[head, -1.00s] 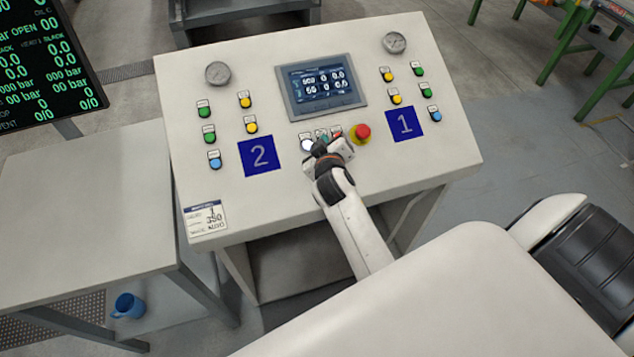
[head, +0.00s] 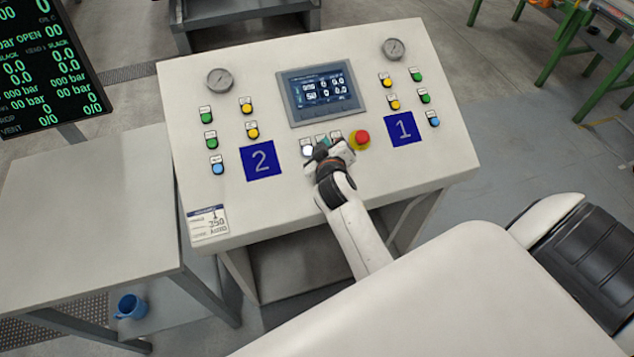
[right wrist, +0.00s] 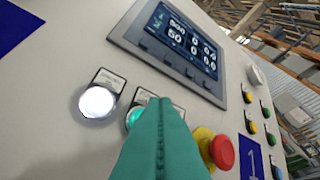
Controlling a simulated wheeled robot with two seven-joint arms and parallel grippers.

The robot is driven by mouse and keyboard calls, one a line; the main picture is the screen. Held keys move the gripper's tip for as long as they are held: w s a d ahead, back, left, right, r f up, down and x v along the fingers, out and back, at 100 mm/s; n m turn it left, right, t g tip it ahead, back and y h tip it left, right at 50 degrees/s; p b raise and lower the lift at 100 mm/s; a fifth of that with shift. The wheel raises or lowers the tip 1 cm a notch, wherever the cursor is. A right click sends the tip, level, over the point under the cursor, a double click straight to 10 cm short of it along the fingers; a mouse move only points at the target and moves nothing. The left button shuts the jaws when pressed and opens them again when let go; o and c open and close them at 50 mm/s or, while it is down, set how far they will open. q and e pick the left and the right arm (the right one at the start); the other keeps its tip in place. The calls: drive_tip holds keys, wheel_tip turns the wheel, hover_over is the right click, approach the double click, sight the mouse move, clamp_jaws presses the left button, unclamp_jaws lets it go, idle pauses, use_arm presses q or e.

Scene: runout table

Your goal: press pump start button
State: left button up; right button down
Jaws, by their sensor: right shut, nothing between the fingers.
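A sloped control panel (head: 300,210) has a row of small labelled buttons below its screen. My right gripper (head: 323,150) is shut and empty, with its fingertips at this row. In the right wrist view its teal fingers (right wrist: 160,115) stand in front of a green lit button (right wrist: 135,114) and hide much of it. I cannot tell whether they touch it. A white lit button (right wrist: 98,102) sits just left of it and also shows in the head view (head: 307,151). The button labels are too small to read, so I cannot tell which is pump start. My left gripper is not in view.
A red mushroom button (head: 362,138) on a yellow base stands just right of the fingers. A screen (head: 322,93) lies above the row. Green, yellow and blue buttons flank both sides. A bare grey table (head: 80,215) stands at the left.

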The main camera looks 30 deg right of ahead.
drive_tip(key=r+p, duration=0.1)
drive_tip(key=s+r+p, duration=0.1)
drive_tip(key=r+p, duration=0.1)
drive_tip(key=s+r+p, duration=0.1)
drive_tip(key=r+p, duration=0.1)
drive_tip(key=shift+s+a+r, duration=0.1)
drive_tip(key=shift+s+a, duration=0.1)
drive_tip(key=shift+a, duration=0.1)
idle(2.5)
